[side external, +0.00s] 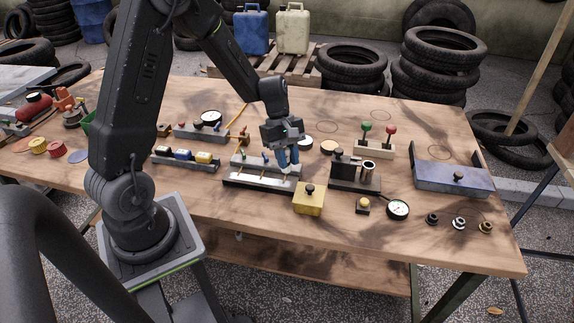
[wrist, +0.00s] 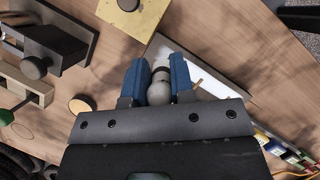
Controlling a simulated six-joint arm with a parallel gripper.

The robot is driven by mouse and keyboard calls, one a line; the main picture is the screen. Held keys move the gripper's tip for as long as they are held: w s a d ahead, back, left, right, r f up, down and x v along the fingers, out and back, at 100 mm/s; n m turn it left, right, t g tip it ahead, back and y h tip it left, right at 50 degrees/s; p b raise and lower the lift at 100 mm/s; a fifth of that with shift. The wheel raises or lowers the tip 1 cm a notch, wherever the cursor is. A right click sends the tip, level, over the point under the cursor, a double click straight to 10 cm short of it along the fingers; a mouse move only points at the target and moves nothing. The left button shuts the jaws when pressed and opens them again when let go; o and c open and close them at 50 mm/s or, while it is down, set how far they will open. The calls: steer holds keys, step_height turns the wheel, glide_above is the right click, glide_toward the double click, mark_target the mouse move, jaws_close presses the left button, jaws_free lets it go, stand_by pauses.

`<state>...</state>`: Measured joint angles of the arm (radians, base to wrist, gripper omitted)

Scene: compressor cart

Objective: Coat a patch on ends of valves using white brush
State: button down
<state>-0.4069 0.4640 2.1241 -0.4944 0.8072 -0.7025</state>
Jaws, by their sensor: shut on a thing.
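My gripper (side external: 288,160) is over the middle of the bench, above a long pale metal tray (side external: 258,181). In the wrist view, the blue fingers of my gripper (wrist: 157,72) are shut on a pale, rounded, knobbed handle (wrist: 158,92), which looks like the white brush; its tip is hard to make out. The tray's white face (wrist: 205,72) lies beneath it. A rack (side external: 246,161) with small coloured tips stands just behind the tray. I cannot tell for sure which parts are the valves; small round fittings (side external: 458,222) stand at the right front.
A yellow block with a black knob (side external: 309,198) and a dark fixture (side external: 352,182) stand close to the right. A block with green and red levers (side external: 373,150), a gauge (side external: 398,209) and a blue-grey box (side external: 452,178) lie farther right.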

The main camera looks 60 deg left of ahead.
steer(key=shift+r, duration=1.4)
